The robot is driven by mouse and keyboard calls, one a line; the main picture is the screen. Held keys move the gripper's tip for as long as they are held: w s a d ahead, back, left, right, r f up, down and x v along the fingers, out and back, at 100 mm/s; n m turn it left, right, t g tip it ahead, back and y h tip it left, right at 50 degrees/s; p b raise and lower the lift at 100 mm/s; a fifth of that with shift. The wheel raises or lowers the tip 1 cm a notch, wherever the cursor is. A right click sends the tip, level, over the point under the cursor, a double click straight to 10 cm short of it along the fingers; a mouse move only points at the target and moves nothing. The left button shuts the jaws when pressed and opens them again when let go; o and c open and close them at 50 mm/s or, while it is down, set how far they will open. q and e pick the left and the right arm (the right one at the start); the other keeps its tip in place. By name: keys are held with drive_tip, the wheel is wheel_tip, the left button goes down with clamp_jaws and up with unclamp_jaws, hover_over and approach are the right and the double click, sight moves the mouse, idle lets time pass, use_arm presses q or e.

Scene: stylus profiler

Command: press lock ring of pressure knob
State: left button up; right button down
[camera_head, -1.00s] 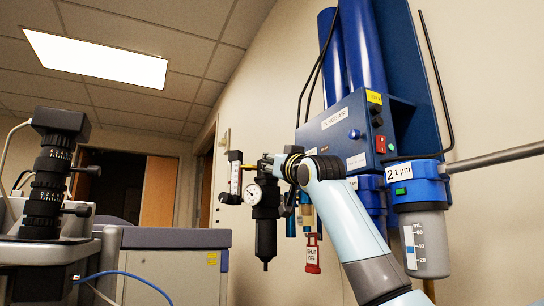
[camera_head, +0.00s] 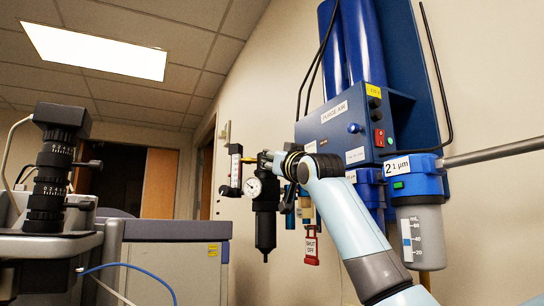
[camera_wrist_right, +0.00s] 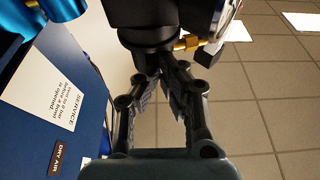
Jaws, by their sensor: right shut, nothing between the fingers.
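The black pressure regulator (camera_head: 265,205) hangs on the wall unit with a round white gauge (camera_head: 253,187) on its front. My right gripper (camera_head: 276,160) is at the regulator's top, partly hidden by my wrist. In the right wrist view my gripper (camera_wrist_right: 160,82) is shut and empty, its dark fingertips close under a round black part (camera_wrist_right: 148,36), apparently the pressure knob. I cannot tell whether they touch it. The lock ring is not clearly distinguishable. My left gripper is not in view.
A blue purge-air cabinet (camera_head: 340,128) is right of the regulator. A brass fitting (camera_wrist_right: 190,42) is close to the fingers. A black microscope-like column (camera_head: 50,170) is at left.

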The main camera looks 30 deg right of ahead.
use_arm(q)
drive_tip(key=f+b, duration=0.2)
drive_tip(key=b, duration=0.1)
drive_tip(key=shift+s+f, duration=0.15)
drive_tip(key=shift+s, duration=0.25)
use_arm(e)
drive_tip(key=s, duration=1)
drive_tip(key=shift+a, duration=0.3)
drive_tip(key=shift+w, duration=0.1)
